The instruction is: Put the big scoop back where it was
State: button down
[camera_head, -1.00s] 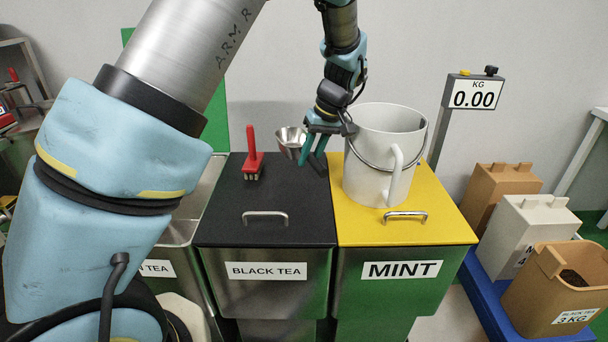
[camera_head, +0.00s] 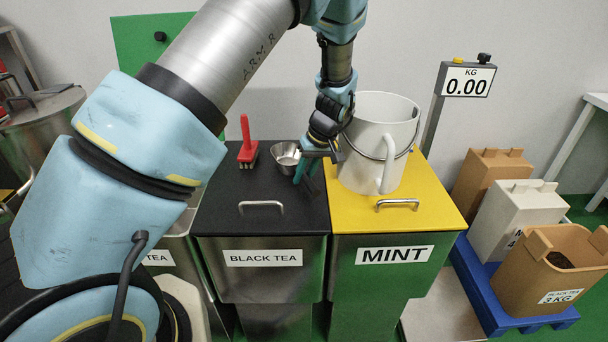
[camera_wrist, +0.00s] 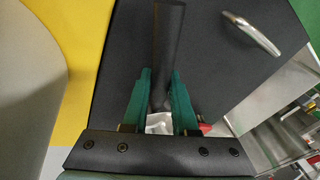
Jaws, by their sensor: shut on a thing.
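The big scoop (camera_head: 286,157) is a steel cup, seen at the back of the black tea bin's black lid (camera_head: 262,195), just right of a red brush. Its cup faces up. My gripper (camera_head: 306,168) is shut on the scoop's dark handle, right of the cup. In the wrist view the handle (camera_wrist: 168,45) lies between the green fingers of my gripper (camera_wrist: 160,85), with a bit of the steel cup (camera_wrist: 158,122) below. The scoop is at or very close above the lid; I cannot tell whether it touches. My fingers hide part of the handle.
The red brush (camera_head: 247,150) stands on the lid close to the scoop's left. A white jug (camera_head: 378,140) stands on the yellow mint lid (camera_head: 425,190), close right of my gripper. The lid's front handle (camera_head: 261,205) sticks up. The lid's front right is clear.

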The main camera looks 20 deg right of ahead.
jog(key=c, duration=0.7)
grip_release()
jog(key=b+v, duration=0.3)
jog(key=v, duration=0.9)
jog(key=w+a+g+h, duration=0.1)
jog(key=w+a+h, duration=0.1)
jog(key=a, duration=1.6)
jog(key=s+a, duration=0.4)
jog(key=a, duration=0.4)
jog(key=s+a+m+h, duration=0.1)
jog(key=s+a, duration=0.3)
jog(key=a, duration=0.5)
jog(key=shift+s+a+r, duration=0.2)
jog(key=shift+a, duration=0.1)
